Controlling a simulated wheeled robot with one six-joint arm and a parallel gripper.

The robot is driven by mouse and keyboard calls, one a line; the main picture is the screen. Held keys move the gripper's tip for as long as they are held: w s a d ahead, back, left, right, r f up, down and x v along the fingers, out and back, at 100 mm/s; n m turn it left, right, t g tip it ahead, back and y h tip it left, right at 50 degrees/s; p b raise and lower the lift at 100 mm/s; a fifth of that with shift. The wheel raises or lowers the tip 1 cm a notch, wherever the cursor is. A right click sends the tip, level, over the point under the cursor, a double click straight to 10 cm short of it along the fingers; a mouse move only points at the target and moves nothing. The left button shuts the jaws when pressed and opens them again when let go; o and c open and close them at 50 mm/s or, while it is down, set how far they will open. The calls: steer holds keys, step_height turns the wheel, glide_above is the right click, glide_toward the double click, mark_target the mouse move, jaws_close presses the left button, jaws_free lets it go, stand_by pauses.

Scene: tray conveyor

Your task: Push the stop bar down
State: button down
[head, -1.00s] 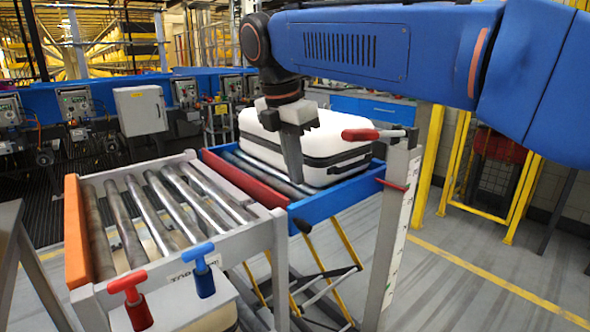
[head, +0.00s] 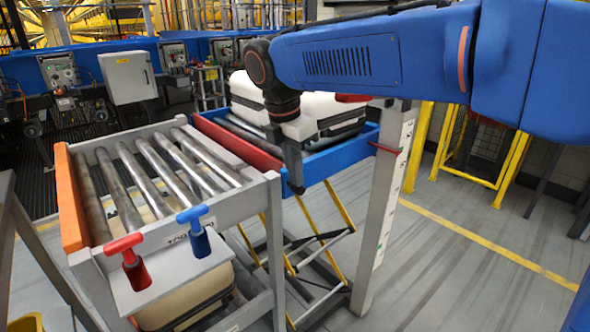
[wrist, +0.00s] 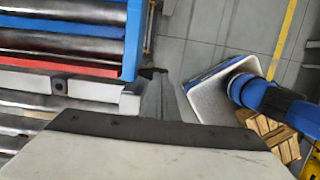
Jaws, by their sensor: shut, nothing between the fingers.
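The stop bar appears to be the long red bar (head: 237,142) along the near-left edge of the blue roller lift, facing the grey roller conveyor. It stands raised beside the rollers. It also shows as a red strip in the wrist view (wrist: 60,68). My gripper (head: 296,189) is shut and empty, pointing down beside the blue frame's near corner, at the bar's right end.
A white suitcase (head: 330,108) lies on the blue lift (head: 345,152), partly behind my arm. The grey roller conveyor (head: 245,196) carries a red T-handle (head: 130,260) and a blue T-handle (head: 198,236). A grey post (head: 388,200) stands right of the lift. Open floor lies farther right.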

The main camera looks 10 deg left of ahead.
mark_target(295, 189)
steer(key=shift+f, duration=0.1)
step_height(295, 189, down, 5)
stand_by(0.3)
steer(key=shift+s, duration=0.1)
step_height(295, 189, up, 14)
steer(key=s+a, duration=0.1)
steer(key=s, duration=0.1)
steer(key=shift+a, duration=0.35)
stand_by(0.3)
